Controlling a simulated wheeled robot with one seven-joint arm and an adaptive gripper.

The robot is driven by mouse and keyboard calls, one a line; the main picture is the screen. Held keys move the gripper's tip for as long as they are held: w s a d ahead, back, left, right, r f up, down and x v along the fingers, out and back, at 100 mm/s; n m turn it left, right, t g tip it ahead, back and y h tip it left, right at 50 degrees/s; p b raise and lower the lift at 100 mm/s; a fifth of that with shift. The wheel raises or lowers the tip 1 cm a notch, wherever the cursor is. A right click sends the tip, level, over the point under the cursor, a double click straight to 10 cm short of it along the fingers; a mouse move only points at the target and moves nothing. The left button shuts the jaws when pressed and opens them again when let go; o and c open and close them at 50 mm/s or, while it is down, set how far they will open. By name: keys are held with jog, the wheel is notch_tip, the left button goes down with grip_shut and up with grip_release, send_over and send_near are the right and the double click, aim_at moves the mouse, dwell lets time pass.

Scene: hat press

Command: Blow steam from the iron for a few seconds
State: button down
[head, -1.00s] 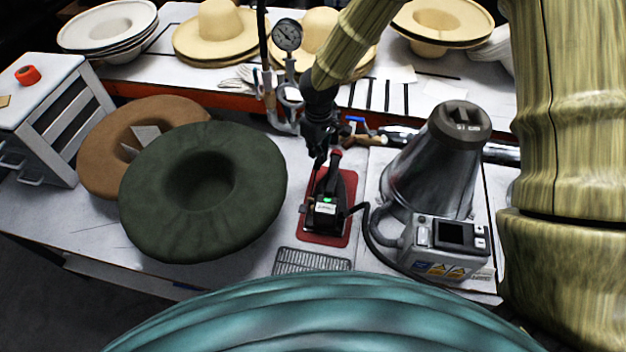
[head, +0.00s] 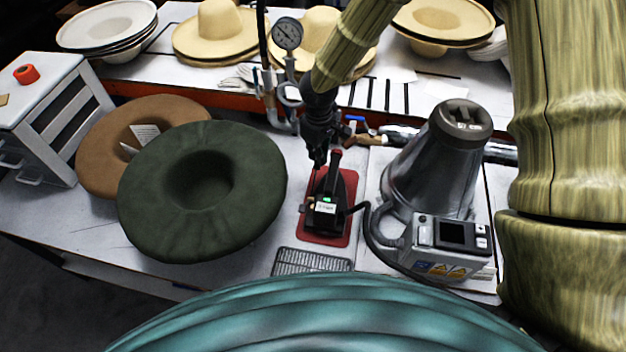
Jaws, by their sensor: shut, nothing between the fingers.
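I cannot tell whether the fingertips touch the iron. No steam shows.
A dark green hat (head: 255,190) and a brown hat (head: 100,150) lie to the left. A metal grid (head: 312,262) lies in front of the iron. A grey metal cone (head: 430,160) stands to the right. A pressure gauge (head: 288,34) and pipes rise behind my gripper.

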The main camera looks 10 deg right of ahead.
jog(key=shift+f+b, duration=0.75)
jog(key=shift+f, duration=0.55)
dwell(0.4)
jog(key=shift+r, duration=0.1)
jog(key=shift+r+p, duration=2.7)
jog(key=shift+r, duration=0.75)
jog(key=shift+s+f, duration=0.1)
